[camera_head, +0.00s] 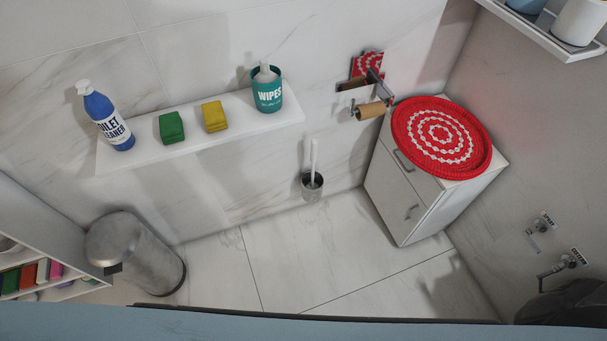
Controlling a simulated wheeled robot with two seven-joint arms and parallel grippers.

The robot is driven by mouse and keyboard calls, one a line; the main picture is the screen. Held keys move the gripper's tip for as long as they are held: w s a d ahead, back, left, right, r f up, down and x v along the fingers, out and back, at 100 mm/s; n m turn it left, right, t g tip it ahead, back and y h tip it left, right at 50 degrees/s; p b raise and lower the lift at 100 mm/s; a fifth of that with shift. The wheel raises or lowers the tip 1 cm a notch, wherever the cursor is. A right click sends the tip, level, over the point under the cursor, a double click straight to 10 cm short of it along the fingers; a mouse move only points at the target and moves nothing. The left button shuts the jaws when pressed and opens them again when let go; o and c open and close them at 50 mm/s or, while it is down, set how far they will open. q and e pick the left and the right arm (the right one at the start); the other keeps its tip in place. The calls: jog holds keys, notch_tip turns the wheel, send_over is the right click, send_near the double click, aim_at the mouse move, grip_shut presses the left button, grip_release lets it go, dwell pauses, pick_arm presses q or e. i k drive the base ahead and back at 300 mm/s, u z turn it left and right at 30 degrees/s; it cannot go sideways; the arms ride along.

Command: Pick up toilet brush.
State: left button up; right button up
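The toilet brush (314,160) has a white handle and stands upright in a small dark, glassy holder (312,188). The holder is by the back wall, below the right end of the wall shelf and left of the white cabinet. The brush head is hidden inside the holder. Neither of my grippers is in view.
A white shelf (197,143) carries a blue cleaner bottle (107,120), green sponge (172,128), yellow sponge (214,116) and wipes tub (267,91). A paper roll (371,110) hangs above the white cabinet's left side (396,197). A metal bin (137,255) stands left; floor (330,245) between is clear.

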aim_at(312, 185)
jog(key=z, duration=0.25)
jog(key=i, duration=1.05)
jog(key=z, duration=0.1)
